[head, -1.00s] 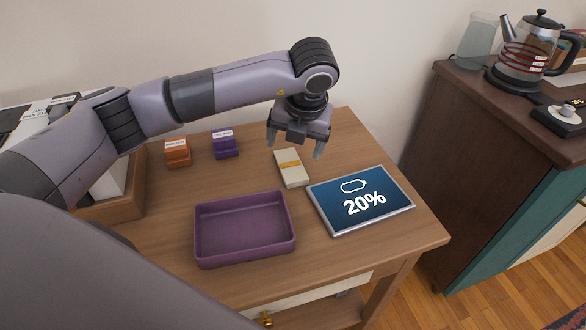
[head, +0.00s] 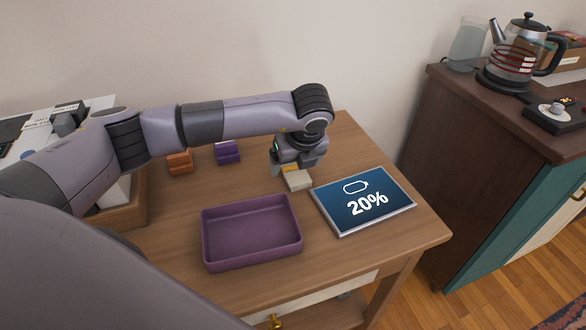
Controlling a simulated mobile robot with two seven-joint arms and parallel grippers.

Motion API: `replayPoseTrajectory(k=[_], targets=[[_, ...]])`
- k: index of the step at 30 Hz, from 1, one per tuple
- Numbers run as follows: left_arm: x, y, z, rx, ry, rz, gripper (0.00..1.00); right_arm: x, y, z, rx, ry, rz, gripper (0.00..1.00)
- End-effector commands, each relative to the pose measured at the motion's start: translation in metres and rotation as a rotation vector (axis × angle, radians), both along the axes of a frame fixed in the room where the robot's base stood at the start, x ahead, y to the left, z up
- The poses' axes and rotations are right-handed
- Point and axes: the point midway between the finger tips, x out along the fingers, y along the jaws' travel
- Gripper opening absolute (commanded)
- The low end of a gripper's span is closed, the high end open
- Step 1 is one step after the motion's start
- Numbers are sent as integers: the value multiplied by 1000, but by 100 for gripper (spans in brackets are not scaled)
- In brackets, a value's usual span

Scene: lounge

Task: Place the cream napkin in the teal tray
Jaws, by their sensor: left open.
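The cream napkin (head: 299,181) lies folded on the wooden table with a yellow band around it, partly hidden under my left gripper. My left gripper (head: 293,172) is open, with its fingers low over the napkin's far part. I cannot tell whether the fingers touch it. The only tray in view is purple (head: 252,262); it is empty and stands on the table in front of the napkin, to its left. I see no teal tray. My right gripper is not in view.
A tablet (head: 362,201) showing 20% lies right of the napkin. Orange (head: 180,163) and purple (head: 228,152) small blocks sit at the back left. A dark cabinet (head: 470,125) with a kettle (head: 517,55) stands at the right. Bare table (head: 168,235) lies left of the tray.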

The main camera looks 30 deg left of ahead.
Motion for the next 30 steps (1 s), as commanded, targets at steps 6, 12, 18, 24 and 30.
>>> replayPoseTrajectory(k=[6,12,18,24,30], targets=[[3,4,-14,0,1,-1,86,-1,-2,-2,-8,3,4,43],[3,3,-14,0,1,-2,76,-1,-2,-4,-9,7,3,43],[3,3,-13,-1,1,-2,26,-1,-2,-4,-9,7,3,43],[4,3,-13,0,0,-2,21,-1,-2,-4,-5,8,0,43],[4,3,-5,-1,-3,-1,21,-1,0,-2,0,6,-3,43]])
